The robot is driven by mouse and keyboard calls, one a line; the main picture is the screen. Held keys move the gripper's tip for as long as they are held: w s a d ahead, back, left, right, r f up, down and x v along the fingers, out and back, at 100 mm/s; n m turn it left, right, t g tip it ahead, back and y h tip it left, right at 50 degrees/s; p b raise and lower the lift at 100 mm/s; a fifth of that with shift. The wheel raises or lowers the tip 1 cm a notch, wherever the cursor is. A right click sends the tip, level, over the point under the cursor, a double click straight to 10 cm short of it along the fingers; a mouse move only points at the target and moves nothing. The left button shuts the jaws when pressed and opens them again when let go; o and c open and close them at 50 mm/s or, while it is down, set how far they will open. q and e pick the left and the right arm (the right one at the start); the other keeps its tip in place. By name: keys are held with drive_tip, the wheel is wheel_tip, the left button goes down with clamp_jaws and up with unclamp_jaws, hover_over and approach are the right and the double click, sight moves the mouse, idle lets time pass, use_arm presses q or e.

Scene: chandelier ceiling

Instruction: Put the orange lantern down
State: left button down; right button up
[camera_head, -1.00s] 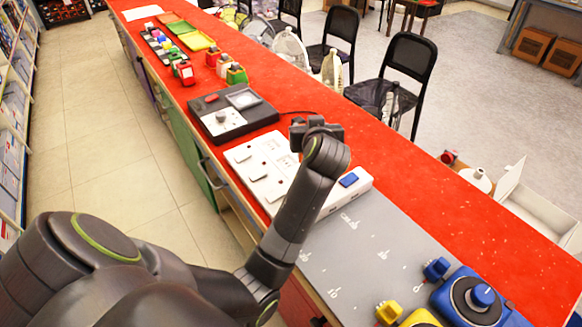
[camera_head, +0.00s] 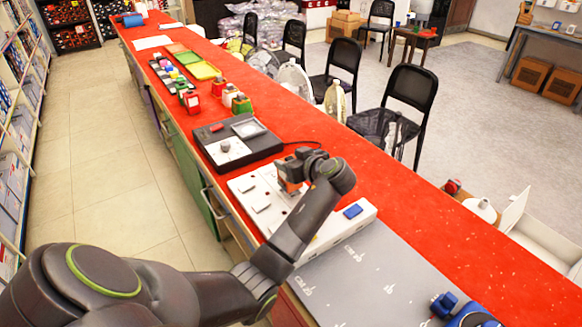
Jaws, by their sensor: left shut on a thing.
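My left gripper (camera_head: 302,168) is over the far part of a white panel (camera_head: 332,226) on the red counter. It is shut on the orange lantern (camera_head: 291,187), of which only a small orange part shows below the fingers. The rest of the lantern is hidden by the gripper and wrist. I cannot tell whether its base touches the panel. My right gripper is out of view.
A black and white device (camera_head: 238,143) stands just beyond the panel. Red, white and green lantern-like items (camera_head: 241,104) stand farther along the counter (camera_head: 400,190).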

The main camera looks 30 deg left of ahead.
use_arm(q)
wheel_tip(320, 180, down, 2)
drive_tip(key=shift+f, duration=0.15)
drive_tip(key=c, duration=0.6)
unclamp_jaws()
drive_tip(key=b+v, duration=0.2)
drive_tip(key=v, duration=1)
drive_tip(key=shift+d, duration=0.1)
